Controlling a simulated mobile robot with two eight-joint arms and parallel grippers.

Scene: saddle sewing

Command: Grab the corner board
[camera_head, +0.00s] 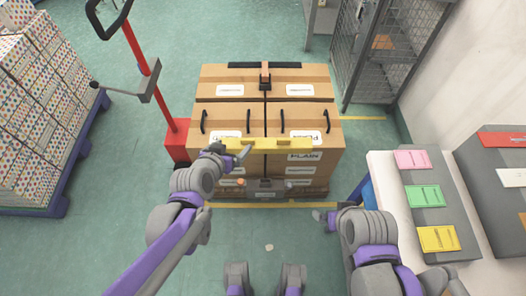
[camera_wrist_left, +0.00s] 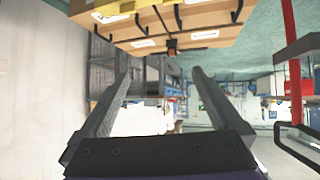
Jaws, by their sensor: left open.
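A yellow corner board (camera_head: 268,144) lies along the near top edge of the stacked cardboard boxes (camera_head: 265,118). My left gripper (camera_head: 236,154) is at the left part of the board, in front of the boxes. I cannot tell whether it touches the board. In the left wrist view its two fingers (camera_wrist_left: 161,75) are spread apart with nothing held between them. The boxes show upside down at the top of that view (camera_wrist_left: 205,18). My right gripper (camera_head: 325,215) is low at the right, away from the board; its fingers are too small to read.
A red pole (camera_head: 137,47) with a red base stands left of the boxes. Dotted boxes (camera_head: 40,95) sit on a blue pallet at the far left. A white table (camera_head: 385,190) with coloured pads is at the right, and a wire cage (camera_head: 385,45) behind.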

